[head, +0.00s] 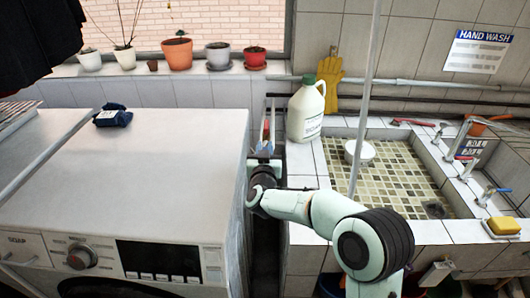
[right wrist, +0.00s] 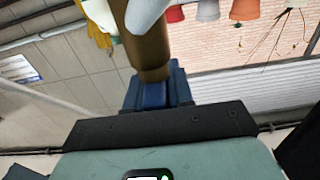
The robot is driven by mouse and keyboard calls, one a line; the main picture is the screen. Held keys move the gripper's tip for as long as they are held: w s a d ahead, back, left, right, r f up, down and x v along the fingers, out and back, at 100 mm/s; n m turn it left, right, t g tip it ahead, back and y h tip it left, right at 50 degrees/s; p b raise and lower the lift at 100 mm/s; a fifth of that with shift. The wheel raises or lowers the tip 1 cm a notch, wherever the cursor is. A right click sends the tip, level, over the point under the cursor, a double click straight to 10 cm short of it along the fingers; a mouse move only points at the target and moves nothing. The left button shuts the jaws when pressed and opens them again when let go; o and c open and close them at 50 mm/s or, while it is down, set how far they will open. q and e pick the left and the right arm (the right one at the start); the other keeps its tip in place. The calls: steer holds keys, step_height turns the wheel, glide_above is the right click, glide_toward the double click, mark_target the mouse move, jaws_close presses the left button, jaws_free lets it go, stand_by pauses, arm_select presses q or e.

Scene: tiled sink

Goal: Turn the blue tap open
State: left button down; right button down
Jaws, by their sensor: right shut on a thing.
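The tap with the blue handle (head: 497,190) stands on the tiled sink's right ledge, behind the yellow sponge. A tap with a red handle (head: 463,158) is farther back on the same ledge. My right gripper (head: 266,135) is over the gap between the washing machine and the sink, far left of the blue tap. In the right wrist view its blue jaws (right wrist: 154,94) are shut on a brown, round-sided thing (right wrist: 148,48). I cannot tell what this is; its far end is cut off, with a pale part in front. My left gripper is not in view.
A white jug (head: 305,115) stands on the sink's back left corner. A white bowl (head: 359,151) is in the basin (head: 400,185). A yellow sponge (head: 503,226) lies at the front right. The washing machine (head: 130,180) fills the left side. A thin pale pole (head: 364,100) crosses the view.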

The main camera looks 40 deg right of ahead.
steer(key=c, duration=1.1)
jaws_free()
steer(key=b+v, duration=0.1)
steer(key=v, duration=1.2)
steer(key=shift+s+a, duration=0.15)
